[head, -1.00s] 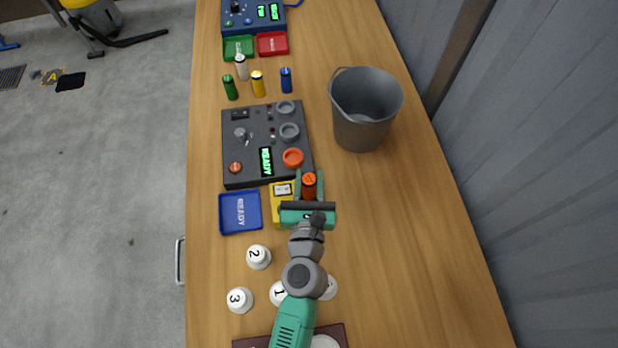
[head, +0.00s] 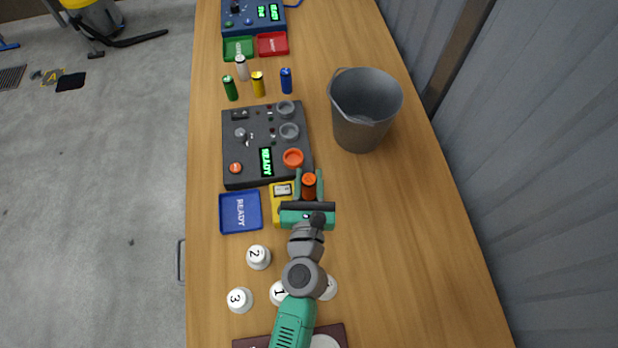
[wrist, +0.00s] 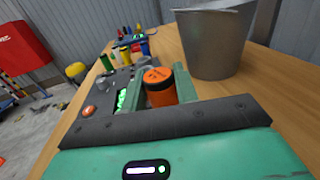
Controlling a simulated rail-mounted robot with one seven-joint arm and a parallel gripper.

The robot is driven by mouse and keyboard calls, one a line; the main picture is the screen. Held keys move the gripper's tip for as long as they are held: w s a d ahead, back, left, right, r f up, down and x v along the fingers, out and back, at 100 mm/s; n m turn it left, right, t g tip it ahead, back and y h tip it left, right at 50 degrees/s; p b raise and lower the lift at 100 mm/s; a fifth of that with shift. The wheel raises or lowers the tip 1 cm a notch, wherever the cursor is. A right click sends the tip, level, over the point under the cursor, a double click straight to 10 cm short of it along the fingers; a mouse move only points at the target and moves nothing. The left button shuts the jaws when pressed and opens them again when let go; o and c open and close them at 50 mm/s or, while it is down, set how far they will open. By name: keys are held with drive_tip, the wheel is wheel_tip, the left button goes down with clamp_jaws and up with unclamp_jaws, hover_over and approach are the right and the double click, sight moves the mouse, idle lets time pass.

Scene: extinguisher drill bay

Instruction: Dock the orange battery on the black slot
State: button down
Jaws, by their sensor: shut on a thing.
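My gripper (head: 309,180) is shut on the orange battery (head: 309,188), which stands roughly upright between the green fingers. The battery (wrist: 159,87) also shows in the wrist view, its dark-banded top above the fingers. None looks clearly black. All three appear empty. The battery's lower end is hidden by my gripper.
A grey bucket (head: 362,112) stands right of the panel. A yellow device (head: 281,212) and a blue tray (head: 240,228) lie on the near side. Green, white, yellow and blue batteries stand beyond the panel. Numbered white caps lie near my arm.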

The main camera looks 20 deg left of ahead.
drive_tip(key=shift+f+b, duration=0.6)
drive_tip(key=shift+b, duration=0.05)
drive_tip(key=c, duration=1.3)
unclamp_jaws()
drive_tip(key=shift+c, duration=0.2)
drive_tip(key=shift+s, duration=0.1)
drive_tip(key=b+v, duration=0.1)
drive_tip(key=v, duration=0.9)
drive_tip(key=shift+s+d+b, duration=0.25)
drive_tip(key=shift+s+b, duration=0.05)
drive_tip(key=shift+s, duration=0.05)
